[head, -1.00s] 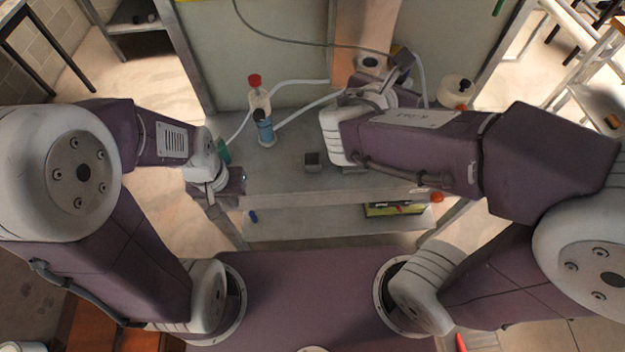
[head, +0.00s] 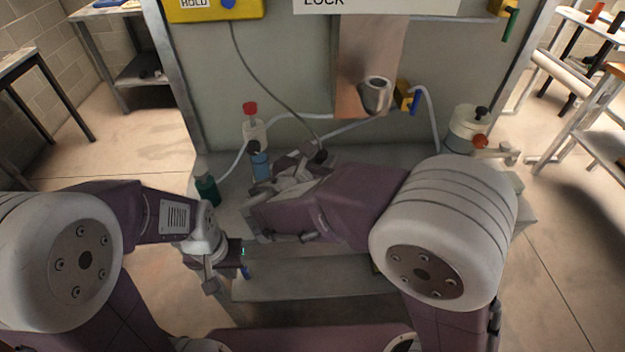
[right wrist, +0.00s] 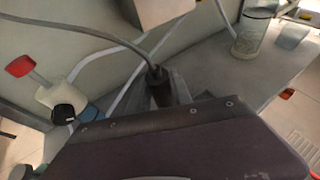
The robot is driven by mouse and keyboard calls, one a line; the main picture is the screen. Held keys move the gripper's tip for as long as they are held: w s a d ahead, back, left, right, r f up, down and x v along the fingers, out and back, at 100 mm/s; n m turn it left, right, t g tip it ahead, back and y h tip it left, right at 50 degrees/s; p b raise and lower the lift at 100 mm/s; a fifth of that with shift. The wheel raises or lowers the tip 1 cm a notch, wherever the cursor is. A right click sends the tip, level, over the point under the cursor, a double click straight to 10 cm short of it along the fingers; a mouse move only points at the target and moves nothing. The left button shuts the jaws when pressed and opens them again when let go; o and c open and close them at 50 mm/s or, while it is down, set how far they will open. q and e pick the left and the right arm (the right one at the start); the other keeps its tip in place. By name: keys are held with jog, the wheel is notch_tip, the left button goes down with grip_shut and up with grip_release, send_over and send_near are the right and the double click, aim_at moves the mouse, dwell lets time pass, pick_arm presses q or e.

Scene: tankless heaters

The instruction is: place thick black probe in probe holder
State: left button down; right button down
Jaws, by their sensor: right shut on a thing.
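The thick black probe (right wrist: 159,92) is held between the jaws of my right gripper (right wrist: 172,88), its grey cable running up and left. In the head view, my right gripper (head: 305,165) is above the bench, right of the blue bottle. The probe's dark end (head: 320,156) shows there, with the cable rising to the yellow box. A metal cup (head: 376,97) sits on the copper-coloured panel, apart from the probe; I cannot tell if it is the probe holder. My left gripper (head: 228,265) is low at the bench's left front; its jaw opening is unclear.
White tubes cross the back. My right arm hides much of the bench.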

jog(key=f, duration=0.1)
jog(key=a+f+b, duration=0.1)
jog(key=f, duration=0.1)
jog(key=w+f, duration=0.1)
jog(key=f, duration=0.1)
jog(key=shift+a+f, duration=0.1)
jog(key=shift+a, duration=0.25)
jog(key=shift+f+b, duration=0.15)
jog(key=shift+b, duration=0.2)
jog(key=c, duration=1.1)
grip_release()
jog(key=shift+c, duration=0.2)
